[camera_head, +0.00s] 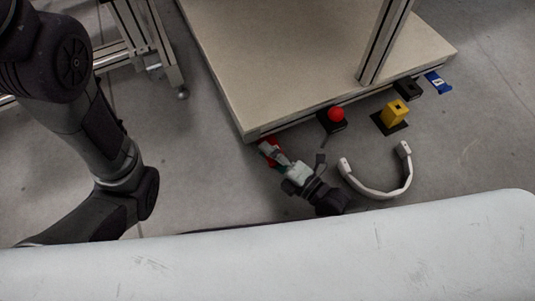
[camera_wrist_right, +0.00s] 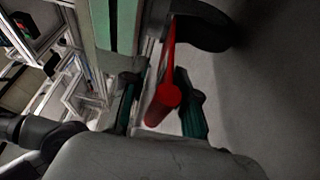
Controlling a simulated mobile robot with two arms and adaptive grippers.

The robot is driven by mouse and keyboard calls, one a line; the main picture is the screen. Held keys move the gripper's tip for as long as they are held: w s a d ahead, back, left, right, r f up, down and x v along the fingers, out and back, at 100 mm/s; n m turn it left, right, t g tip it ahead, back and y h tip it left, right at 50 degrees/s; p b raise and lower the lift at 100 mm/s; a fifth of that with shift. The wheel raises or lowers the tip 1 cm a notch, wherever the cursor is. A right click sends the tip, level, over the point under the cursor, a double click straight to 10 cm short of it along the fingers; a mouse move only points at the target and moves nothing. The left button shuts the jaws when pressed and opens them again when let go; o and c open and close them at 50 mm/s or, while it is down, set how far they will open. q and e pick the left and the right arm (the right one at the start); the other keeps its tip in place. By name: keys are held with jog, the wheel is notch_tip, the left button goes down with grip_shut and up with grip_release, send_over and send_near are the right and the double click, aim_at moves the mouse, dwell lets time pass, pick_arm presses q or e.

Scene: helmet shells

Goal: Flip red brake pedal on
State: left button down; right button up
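The red brake pedal (camera_head: 267,148) is at the near left corner of the workbench, low by its edge. It is partly hidden by my right gripper (camera_head: 282,163), which reaches up to it from below. In the right wrist view the pedal (camera_wrist_right: 164,97) is a red bar with a rounded end, lying between the two dark green fingers of my right gripper (camera_wrist_right: 160,108). Gaps show on both sides of the bar, so the fingers look open around it. My left arm shows at the left of the head view, but its gripper is not in view.
The beige workbench (camera_head: 290,65) has an upright metal post. Along its near edge are a red button (camera_head: 336,114), a yellow block (camera_head: 396,113) and a blue tag (camera_head: 438,82). A white curved handle (camera_head: 380,192) is right of my right gripper. Grey floor is clear at far right.

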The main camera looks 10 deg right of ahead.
jog(key=shift+w+a, duration=0.15)
grip_shut()
dwell(0.4)
